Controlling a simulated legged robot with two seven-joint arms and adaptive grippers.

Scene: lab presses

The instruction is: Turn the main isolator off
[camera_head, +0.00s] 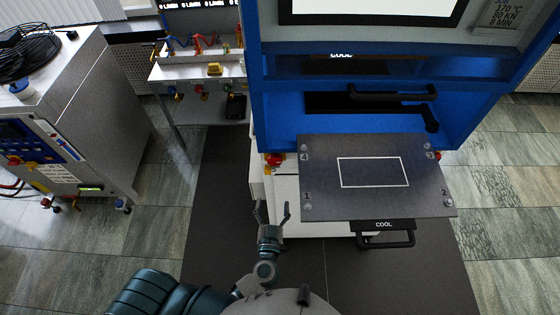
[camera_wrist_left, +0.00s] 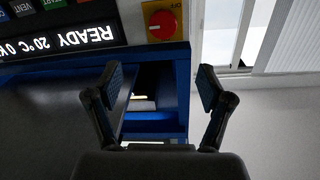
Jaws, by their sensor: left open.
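The main isolator (camera_wrist_left: 163,20) is a round red knob on a yellow-orange plate, at the top of the left wrist view beside the press's control panel. "OFF" shows upside down along the plate's edge; I cannot tell the knob's setting for sure. In the head view a small red and yellow part (camera_head: 274,159) sits low on the press's left side; I cannot tell if it is the same knob. My left gripper (camera_head: 272,212) is open and empty, in front of the press; its two spread fingers show in the left wrist view (camera_wrist_left: 163,90), apart from the knob. My right gripper is not in view.
A dark platen (camera_head: 375,205) marked with a white rectangle juts out from the blue press (camera_head: 285,125), with a black "COOL" handle (camera_head: 385,240) below. A display (camera_wrist_left: 75,40) reads "READY 20°C". A grey cabinet (camera_head: 105,110) stands left. Dark floor matting between is clear.

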